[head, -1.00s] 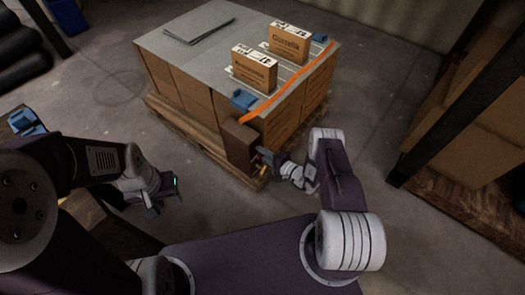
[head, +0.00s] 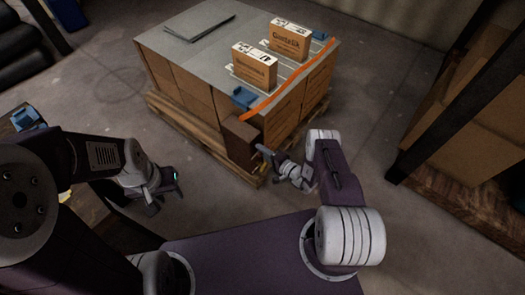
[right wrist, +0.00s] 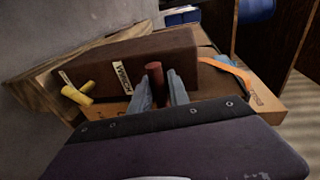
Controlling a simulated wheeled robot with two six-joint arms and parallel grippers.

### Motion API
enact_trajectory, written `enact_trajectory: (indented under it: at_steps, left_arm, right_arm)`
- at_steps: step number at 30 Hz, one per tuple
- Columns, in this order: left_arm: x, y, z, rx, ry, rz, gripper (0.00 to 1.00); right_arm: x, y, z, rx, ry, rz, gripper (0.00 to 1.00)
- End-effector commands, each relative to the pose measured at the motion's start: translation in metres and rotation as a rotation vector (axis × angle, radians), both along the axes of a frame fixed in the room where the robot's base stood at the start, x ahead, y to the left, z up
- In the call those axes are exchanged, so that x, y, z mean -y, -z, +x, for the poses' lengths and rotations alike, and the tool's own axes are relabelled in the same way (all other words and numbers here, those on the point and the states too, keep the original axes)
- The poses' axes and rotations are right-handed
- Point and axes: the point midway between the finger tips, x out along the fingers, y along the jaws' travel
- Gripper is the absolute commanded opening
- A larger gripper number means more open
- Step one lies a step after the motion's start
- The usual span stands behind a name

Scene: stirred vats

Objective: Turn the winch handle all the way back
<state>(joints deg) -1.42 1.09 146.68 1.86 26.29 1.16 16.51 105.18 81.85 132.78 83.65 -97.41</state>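The winch is a brown box (head: 240,139) fixed at the front corner of the loaded pallet. It fills the middle of the right wrist view (right wrist: 180,52), with a pale label on its face. Its handle shows there as a dark red round grip (right wrist: 156,80). My right gripper (right wrist: 161,88) has one finger on each side of this grip and appears shut on it. In the head view my right gripper (head: 270,154) is just right of the winch. My left gripper (head: 164,192) is empty, low on the left, away from the winch; its finger gap is unclear.
An orange strap (head: 290,79) runs over the pallet load from the winch. A yellow part (right wrist: 78,93) sticks out near the winch's left end. Two small cartons stand on the load. A shelf with a dark post (head: 462,97) is on the right. Floor between is clear.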

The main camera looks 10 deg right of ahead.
Motion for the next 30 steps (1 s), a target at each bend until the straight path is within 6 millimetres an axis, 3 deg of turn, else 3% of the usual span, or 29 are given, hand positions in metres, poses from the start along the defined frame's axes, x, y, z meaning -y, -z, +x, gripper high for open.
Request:
enact_trajectory:
  at_steps: [1,2,12,24,30]
  left_arm:
    - [0.000,0.000,0.000,0.000,0.000,0.000,0.36]
    - [0.000,0.000,0.000,0.000,0.000,0.000,0.36]
    - [0.000,-0.003,0.000,0.000,0.000,0.000,0.36]
    - [0.000,-0.034,0.000,0.000,0.000,0.000,0.36]
    - [0.000,-0.035,0.000,0.000,0.000,0.000,0.36]
  right_arm:
    - [-0.001,0.001,-0.001,-0.003,-0.003,-0.001,0.35]
    - [-0.001,0.001,-0.001,-0.003,-0.003,-0.001,0.42]
    - [0.002,-0.001,-0.003,-0.003,0.001,0.000,0.42]
    - [0.042,-0.017,-0.067,-0.004,0.004,0.001,0.42]
    - [0.046,-0.017,-0.077,-0.001,-0.001,0.000,0.42]
